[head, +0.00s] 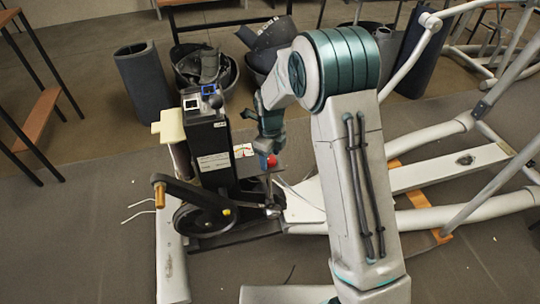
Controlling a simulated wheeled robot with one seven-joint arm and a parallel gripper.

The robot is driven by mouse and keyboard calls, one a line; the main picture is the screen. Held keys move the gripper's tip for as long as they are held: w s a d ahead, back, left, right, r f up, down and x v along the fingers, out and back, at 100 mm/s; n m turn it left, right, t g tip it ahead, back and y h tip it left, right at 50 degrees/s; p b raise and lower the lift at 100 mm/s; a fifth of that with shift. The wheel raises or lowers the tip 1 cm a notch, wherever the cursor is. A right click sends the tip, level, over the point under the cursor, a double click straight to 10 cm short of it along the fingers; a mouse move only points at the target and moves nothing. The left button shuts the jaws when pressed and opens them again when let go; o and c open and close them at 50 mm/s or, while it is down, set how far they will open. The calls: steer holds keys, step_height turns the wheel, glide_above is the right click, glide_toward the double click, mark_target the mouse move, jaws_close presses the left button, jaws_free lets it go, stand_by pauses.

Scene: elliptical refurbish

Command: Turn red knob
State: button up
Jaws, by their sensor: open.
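The jaws are open. The fingertips are small and partly hidden, so I cannot tell whether they touch or straddle the knob.
A crank with an orange-tipped pedal handle (160,194) and a black wheel (205,216) sit low at the left. Pale frame tubes (450,215) spread to the right. Bins with dark parts (205,70) stand behind. A wooden-shelved rack (38,118) is at far left.

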steer(key=c, duration=1)
